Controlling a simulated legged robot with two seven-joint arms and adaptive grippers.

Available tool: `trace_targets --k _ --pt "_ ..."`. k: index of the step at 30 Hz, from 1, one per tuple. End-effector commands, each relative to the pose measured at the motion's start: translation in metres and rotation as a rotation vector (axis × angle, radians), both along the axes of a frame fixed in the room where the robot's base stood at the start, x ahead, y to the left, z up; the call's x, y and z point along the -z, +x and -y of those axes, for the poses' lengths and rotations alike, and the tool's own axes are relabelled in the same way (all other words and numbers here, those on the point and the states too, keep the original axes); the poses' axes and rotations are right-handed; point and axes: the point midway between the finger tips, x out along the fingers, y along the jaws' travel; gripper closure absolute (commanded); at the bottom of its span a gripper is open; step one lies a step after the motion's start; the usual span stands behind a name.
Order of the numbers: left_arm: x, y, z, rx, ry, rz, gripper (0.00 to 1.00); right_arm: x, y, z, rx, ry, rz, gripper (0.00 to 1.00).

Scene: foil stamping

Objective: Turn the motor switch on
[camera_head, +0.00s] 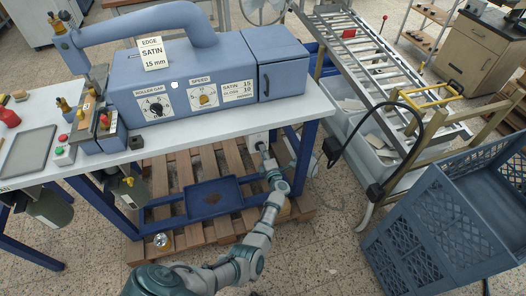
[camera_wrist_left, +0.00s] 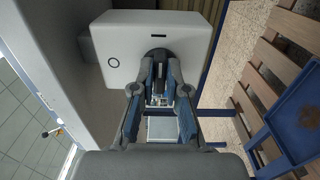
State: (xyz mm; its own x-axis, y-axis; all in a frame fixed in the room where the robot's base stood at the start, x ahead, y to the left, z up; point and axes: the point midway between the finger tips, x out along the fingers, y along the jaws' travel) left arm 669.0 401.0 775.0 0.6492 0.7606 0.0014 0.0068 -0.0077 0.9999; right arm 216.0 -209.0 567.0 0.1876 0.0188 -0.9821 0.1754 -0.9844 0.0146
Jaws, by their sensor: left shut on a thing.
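The motor switch is a pale box (camera_wrist_left: 135,38) under the front edge of the white table, with a dark round part (camera_wrist_left: 158,55) on its face. In the head view the switch box (camera_head: 257,137) is small and partly covered by my gripper. My left gripper (camera_wrist_left: 160,82) reaches its face, with both fingers closed in around the switch's dark part. It also shows in the head view (camera_head: 264,149), at the end of my arm. The fingers hide the part they grip, so the switch's setting cannot be told. My right gripper is not in view.
The blue machine (camera_head: 190,65) stands on the white table (camera_head: 310,102) above the switch. A blue tray (camera_head: 212,190) and a wooden pallet lie below. A black cable (camera_head: 371,125) loops at the right, near a blue crate (camera_head: 440,215).

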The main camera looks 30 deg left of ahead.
Motion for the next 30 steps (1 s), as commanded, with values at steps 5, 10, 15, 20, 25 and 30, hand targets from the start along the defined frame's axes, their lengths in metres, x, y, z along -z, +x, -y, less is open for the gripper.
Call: trace_targets --k 5,10,15,20,25,30 --pt "0.007 -0.002 0.002 0.002 -0.002 -0.015 1.0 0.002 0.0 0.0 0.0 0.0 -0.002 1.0" --pt "0.007 -0.002 0.002 0.003 -0.002 -0.015 1.0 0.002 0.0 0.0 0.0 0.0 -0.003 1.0" --pt "0.007 -0.002 0.002 0.002 -0.003 -0.014 0.61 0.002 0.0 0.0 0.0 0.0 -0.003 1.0" --pt "0.004 -0.002 0.001 0.001 0.0 -0.009 0.61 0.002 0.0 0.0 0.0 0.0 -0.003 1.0" --pt "0.003 -0.003 0.004 0.002 0.0 -0.006 0.61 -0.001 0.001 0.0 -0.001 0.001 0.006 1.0" --pt "0.005 -0.02 0.022 0.001 -0.003 -0.008 0.61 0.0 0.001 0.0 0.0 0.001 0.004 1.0"
